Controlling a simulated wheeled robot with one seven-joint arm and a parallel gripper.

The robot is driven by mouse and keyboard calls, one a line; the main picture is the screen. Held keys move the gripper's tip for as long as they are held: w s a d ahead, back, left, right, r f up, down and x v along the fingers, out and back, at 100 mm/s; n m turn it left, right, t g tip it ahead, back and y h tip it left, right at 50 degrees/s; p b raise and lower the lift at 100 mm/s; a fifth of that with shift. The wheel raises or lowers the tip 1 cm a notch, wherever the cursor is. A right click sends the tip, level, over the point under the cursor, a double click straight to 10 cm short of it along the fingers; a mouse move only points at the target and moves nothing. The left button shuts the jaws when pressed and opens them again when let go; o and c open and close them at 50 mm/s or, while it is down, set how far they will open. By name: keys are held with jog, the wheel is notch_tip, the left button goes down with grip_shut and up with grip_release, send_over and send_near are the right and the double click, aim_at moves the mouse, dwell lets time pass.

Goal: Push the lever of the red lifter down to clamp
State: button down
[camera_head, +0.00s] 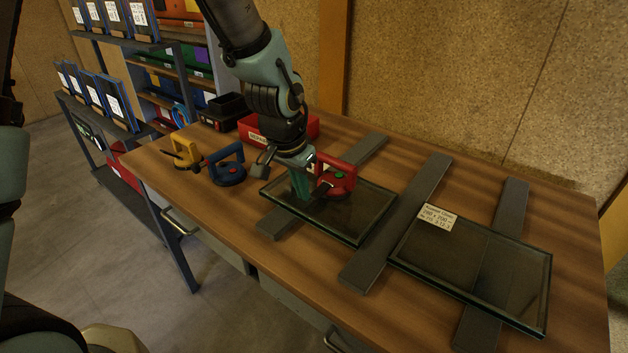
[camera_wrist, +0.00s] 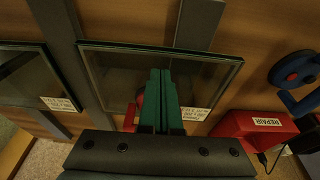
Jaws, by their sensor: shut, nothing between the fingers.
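The red lifter (camera_head: 340,180) sits on the left glass pane (camera_head: 360,225), with its red handle and a green spot showing. In the wrist view only slivers of the red lifter (camera_wrist: 130,117) show beside and behind my fingers. Its lever cannot be made out clearly in either view. My gripper (camera_head: 302,190) is shut and empty, its green fingers pointing down just left of the red lifter, over the pane. In the wrist view the green fingers (camera_wrist: 160,74) lie together in front of the pane. I cannot tell whether they touch the lifter.
A blue lifter (camera_head: 231,174) and a yellow lifter (camera_head: 184,156) stand on the table at left. A red bin (camera_wrist: 240,125) labelled REPAIR is behind my gripper. A second glass pane (camera_head: 470,262) lies at right. Dark bars (camera_head: 398,225) support the panes. The table's front is clear.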

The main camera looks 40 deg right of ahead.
jog(key=v, duration=1)
jog(key=shift+r+b, duration=0.35)
jog(key=shift+b, duration=0.1)
jog(key=shift+a, duration=0.1)
jog(key=w+a+f+n+y, duration=0.1)
jog(key=w+a+n, duration=0.2)
jog(key=w+a, duration=0.35)
jog(key=w+a+f+n, duration=0.1)
jog(key=w+a+n, duration=0.25)
jog(key=a, duration=0.65)
jog(key=a+f+n+y, duration=0.1)
jog(key=a+n, duration=0.6)
jog(key=a, duration=1.2)
jog(key=shift+w+a+f+t+y, duration=0.2)
jog(key=shift+f+t+y, duration=0.15)
jog(key=shift+f, duration=0.25)
jog(key=shift+d, duration=0.1)
